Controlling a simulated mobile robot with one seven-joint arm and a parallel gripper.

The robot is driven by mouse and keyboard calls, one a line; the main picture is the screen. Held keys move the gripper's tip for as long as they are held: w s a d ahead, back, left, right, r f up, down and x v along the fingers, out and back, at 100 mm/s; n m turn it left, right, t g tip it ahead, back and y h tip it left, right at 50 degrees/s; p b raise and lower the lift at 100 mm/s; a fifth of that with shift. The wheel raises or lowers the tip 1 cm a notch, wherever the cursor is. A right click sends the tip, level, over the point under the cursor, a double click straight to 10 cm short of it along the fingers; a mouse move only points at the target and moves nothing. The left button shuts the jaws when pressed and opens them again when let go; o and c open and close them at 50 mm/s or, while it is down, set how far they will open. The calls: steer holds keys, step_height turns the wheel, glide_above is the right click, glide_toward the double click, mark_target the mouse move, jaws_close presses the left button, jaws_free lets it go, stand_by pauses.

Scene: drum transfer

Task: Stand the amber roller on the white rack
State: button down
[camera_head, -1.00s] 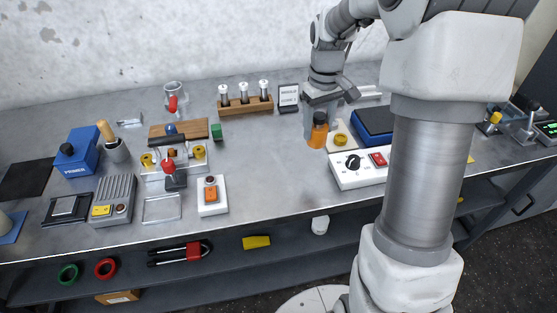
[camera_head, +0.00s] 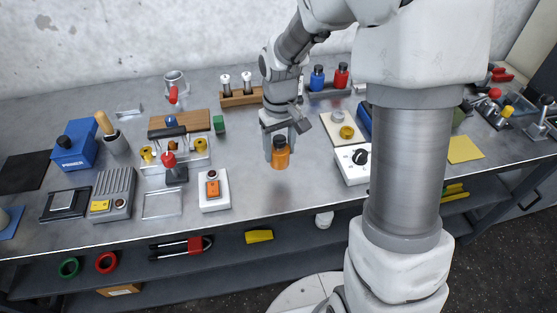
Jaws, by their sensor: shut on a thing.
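The amber roller (camera_head: 279,160) is an upright orange cylinder with a dark top. My gripper (camera_head: 279,141) points down and is shut on its upper part, holding it over the open middle of the table. Whether its base clears the tabletop is hard to tell. To the left stands a pale, see-through rack (camera_head: 183,164) with yellow pieces at its top, partly hidden by a red-knobbed lever. A flat, empty, whitish frame (camera_head: 162,205) lies in front of it. I cannot tell for sure which of these is the white rack.
A white switch box with an orange button (camera_head: 213,190) stands left of the roller. A white control box (camera_head: 352,164) and a pale tray with a yellow piece (camera_head: 337,122) are to the right. A green block (camera_head: 218,124) and a wooden vial rack (camera_head: 240,98) are behind.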

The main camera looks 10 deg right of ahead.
mark_target(278, 161)
steer(key=shift+a+f, duration=0.15)
steer(key=shift+f, duration=1.95)
steer(key=shift+f+b, duration=0.2)
steer(key=shift+b, duration=0.15)
steer(key=shift+c, duration=0.7)
jaws_free()
steer(key=shift+r, duration=0.15)
